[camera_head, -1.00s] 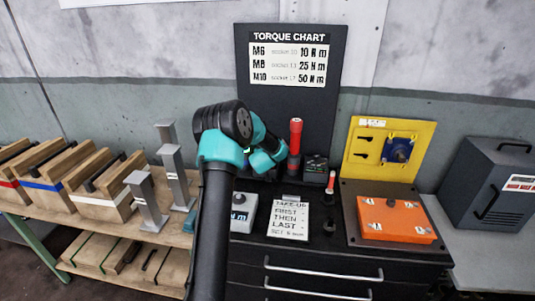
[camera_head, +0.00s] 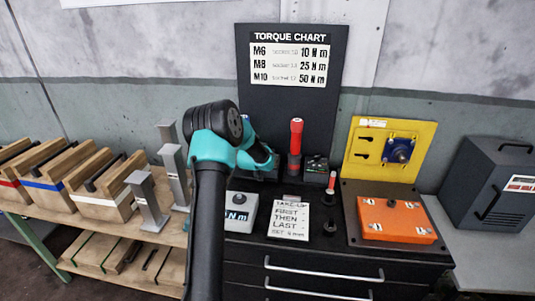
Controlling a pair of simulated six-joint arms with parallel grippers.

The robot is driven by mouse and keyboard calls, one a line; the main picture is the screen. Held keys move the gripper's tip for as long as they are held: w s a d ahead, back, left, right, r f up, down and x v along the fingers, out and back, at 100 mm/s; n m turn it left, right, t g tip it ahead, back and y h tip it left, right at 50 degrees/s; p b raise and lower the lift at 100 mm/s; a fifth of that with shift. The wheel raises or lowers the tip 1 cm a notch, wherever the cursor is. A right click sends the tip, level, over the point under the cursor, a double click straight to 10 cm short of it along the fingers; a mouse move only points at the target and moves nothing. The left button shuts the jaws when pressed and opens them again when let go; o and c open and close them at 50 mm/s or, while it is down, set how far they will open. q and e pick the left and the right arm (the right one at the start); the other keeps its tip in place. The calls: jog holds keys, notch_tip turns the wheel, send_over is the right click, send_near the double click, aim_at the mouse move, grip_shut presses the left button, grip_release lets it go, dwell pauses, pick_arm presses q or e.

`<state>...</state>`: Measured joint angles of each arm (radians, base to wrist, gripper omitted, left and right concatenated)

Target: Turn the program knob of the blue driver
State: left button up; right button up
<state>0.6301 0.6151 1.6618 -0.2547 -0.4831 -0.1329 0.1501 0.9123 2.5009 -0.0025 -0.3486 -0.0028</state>
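I cannot make out a blue driver in this view. A red-handled driver (camera_head: 296,135) stands upright in a dark holder at the back of the black cabinet, in front of the torque chart (camera_head: 290,60). One arm of mine, apparently the left, rises from the bottom left of centre. Its teal and black joints cover part of the cabinet top left of the red driver. Its gripper is hidden behind these joints. My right gripper is not in view. No program knob on a driver can be made out; a grey box (camera_head: 240,212) with a dark round knob and an "N m" display sits beside my arm.
A white note card (camera_head: 289,219) lies in front of the red driver. To the right are an orange box (camera_head: 397,220) and a yellow panel (camera_head: 415,150) with a blue flanged part (camera_head: 391,148). A dark cabinet (camera_head: 485,183) stands far right.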

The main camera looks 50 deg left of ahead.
pick_arm(q)
jog(key=shift+r, duration=0.1)
dwell(0.3)
jog(key=o, duration=0.8)
jog(key=shift+o, duration=0.2)
jog(key=shift+s, duration=0.1)
jog(key=v, duration=1.7)
jog(key=shift+s+r, duration=0.2)
jog(key=shift+o, duration=0.4)
jog(key=shift+a, duration=0.1)
